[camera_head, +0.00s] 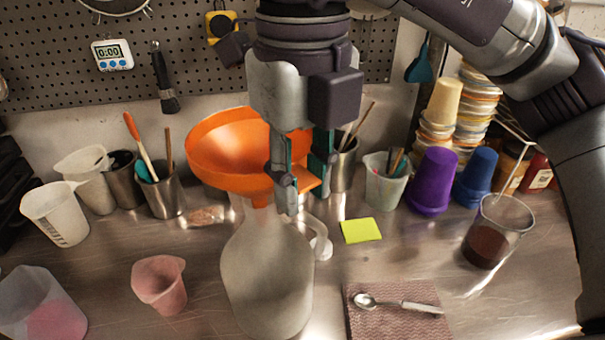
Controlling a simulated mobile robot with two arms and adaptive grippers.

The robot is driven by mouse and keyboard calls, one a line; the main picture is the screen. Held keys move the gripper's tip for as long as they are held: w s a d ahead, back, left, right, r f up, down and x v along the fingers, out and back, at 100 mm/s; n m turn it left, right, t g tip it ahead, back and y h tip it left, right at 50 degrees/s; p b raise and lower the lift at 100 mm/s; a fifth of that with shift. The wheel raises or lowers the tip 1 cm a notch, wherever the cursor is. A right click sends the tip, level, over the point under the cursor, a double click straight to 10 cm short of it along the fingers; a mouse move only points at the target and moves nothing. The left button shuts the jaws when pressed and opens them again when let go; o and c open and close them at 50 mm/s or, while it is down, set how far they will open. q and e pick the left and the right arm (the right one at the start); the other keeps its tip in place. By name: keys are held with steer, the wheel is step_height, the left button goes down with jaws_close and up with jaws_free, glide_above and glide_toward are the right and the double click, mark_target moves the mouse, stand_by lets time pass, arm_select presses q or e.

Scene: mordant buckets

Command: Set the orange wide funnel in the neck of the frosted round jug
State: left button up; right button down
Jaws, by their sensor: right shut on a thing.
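The orange wide funnel (228,155) is right above the frosted round jug (265,275), its bowl tilted a little and reaching out to the left. My right gripper (304,185) comes down from above and is shut on the tab at the funnel's right edge. The funnel's short spout is at the jug's neck; I cannot tell whether it is inside the neck or just over it. The jug stands upright on the steel counter, with its handle on the right. My left gripper is not in view.
A pink cup (160,284) stands left of the jug. A yellow note (361,230) and a spoon (398,304) on a brown mat (375,327) lie to the right. Tool-filled cups, a purple cup (432,181) and a glass beaker (497,230) stand farther back.

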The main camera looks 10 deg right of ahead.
steer(key=shift+f, duration=0.1)
stand_by(0.3)
steer(key=shift+f+b, duration=0.3)
steer(key=shift+b, duration=0.15)
steer(key=c, duration=0.8)
jaws_free()
steer(key=shift+c, duration=0.2)
step_height(320, 180, up, 12)
